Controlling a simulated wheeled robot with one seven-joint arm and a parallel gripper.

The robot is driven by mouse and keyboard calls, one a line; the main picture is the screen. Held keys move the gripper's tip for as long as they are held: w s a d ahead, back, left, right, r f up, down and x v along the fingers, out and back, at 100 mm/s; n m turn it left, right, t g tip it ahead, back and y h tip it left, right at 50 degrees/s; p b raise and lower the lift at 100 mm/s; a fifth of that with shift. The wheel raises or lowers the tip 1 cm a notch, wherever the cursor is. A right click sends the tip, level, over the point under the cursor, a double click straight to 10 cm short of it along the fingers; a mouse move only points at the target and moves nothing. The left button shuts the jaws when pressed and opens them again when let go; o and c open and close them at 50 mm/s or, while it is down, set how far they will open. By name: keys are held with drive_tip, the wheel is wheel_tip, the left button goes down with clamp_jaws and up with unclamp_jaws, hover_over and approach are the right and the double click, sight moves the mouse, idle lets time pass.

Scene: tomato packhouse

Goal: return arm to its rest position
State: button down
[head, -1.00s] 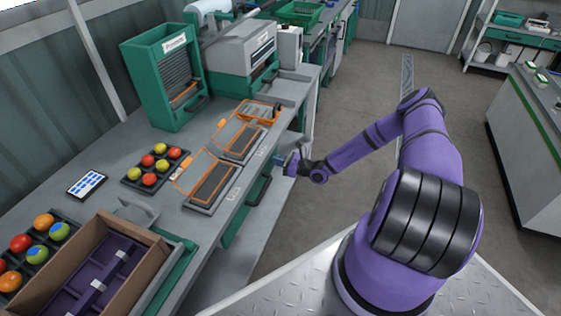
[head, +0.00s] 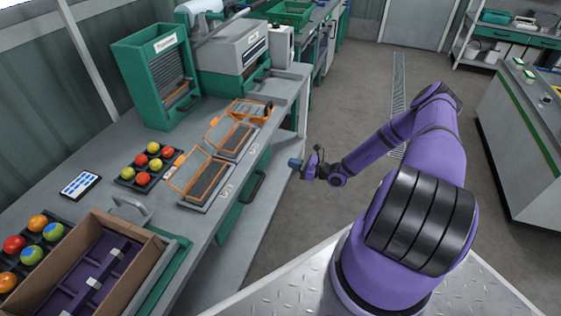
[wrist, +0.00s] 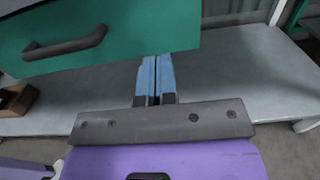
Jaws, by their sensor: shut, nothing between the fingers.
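My purple arm reaches out over the floor beside the workbench in the head view. My gripper (head: 295,163) is at its end, clear of the bench's front edge and holding nothing. In the wrist view, its two blue fingers (wrist: 155,78) are pressed together with nothing between them. A green drawer front with a dark handle (wrist: 65,45) shows beyond the fingers at the upper left; I cannot tell the exact gap.
The grey workbench (head: 90,165) carries a tray of tomatoes (head: 146,165), orange-framed units (head: 197,178), a tablet (head: 80,185) and a cardboard box (head: 140,283). Another counter (head: 525,150) stands at right. The floor (head: 300,225) between is open.

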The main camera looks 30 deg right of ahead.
drive_tip(key=shift+v, duration=2.05)
